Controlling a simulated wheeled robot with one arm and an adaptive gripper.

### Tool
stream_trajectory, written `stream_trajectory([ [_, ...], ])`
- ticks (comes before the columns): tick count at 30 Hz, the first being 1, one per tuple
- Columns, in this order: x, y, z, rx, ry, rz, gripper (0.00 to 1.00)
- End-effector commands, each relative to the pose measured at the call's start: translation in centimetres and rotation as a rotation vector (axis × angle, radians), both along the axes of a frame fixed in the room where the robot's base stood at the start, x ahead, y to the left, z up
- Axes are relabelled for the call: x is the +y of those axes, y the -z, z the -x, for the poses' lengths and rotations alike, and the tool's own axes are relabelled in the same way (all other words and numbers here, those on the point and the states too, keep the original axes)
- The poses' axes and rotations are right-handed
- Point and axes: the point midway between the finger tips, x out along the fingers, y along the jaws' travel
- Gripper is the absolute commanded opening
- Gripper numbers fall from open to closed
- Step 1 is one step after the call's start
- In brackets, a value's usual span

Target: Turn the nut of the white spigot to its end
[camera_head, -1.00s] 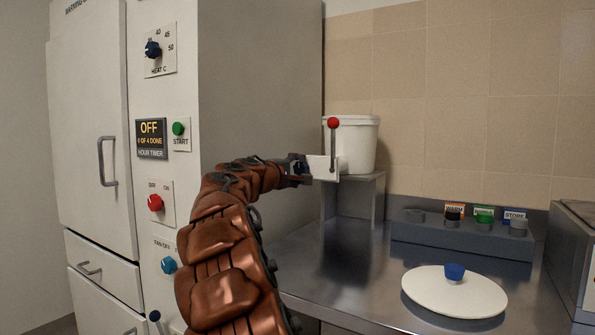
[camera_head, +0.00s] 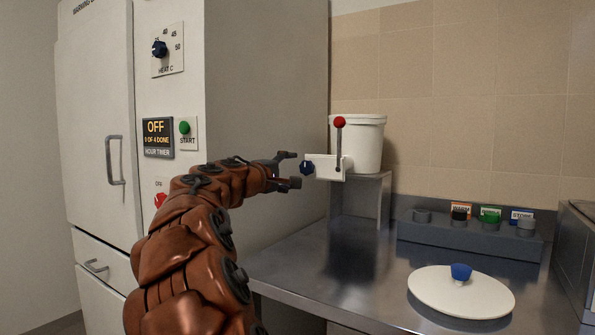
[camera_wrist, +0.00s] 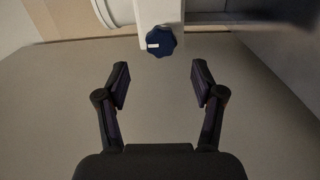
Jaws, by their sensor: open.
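The white spigot (camera_head: 325,168) sticks out to the left from the white bucket (camera_head: 368,140), with an upright red-knobbed lever (camera_head: 340,140) on it. Its dark blue nut (camera_head: 306,168) faces my gripper. In the wrist view the nut (camera_wrist: 160,41) is a lobed knob with a white mark on its left side, at the top centre. My gripper (camera_head: 291,169) is open and empty, just left of the nut. In the wrist view both fingers (camera_wrist: 159,85) are spread wide below the nut, apart from it.
The bucket stands on a metal stand (camera_head: 372,185) on the steel counter (camera_head: 345,265). A white lid (camera_head: 440,295) with a blue knob lies at the front right. A grey rack (camera_head: 465,240) with several labelled caps is behind it. A tall white cabinet (camera_head: 235,100) rises at left.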

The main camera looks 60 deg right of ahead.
Motion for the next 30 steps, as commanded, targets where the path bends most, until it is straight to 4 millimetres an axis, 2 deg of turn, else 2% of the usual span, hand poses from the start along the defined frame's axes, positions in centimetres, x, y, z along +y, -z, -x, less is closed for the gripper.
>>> stream_trajectory([
  [1, 0.9, 0.0, 0.0, 0.002, -0.002, 0.001, 0.68],
  [6, 3.2, 0.1, 0.1, 0.003, 0.001, -0.002, 0.68],
  [11, 4.4, 0.1, 0.2, 0.002, 0.002, -0.001, 0.68],
  [30, 4.7, 0.2, 0.2, 0.002, 0.001, -0.002, 0.68],
])
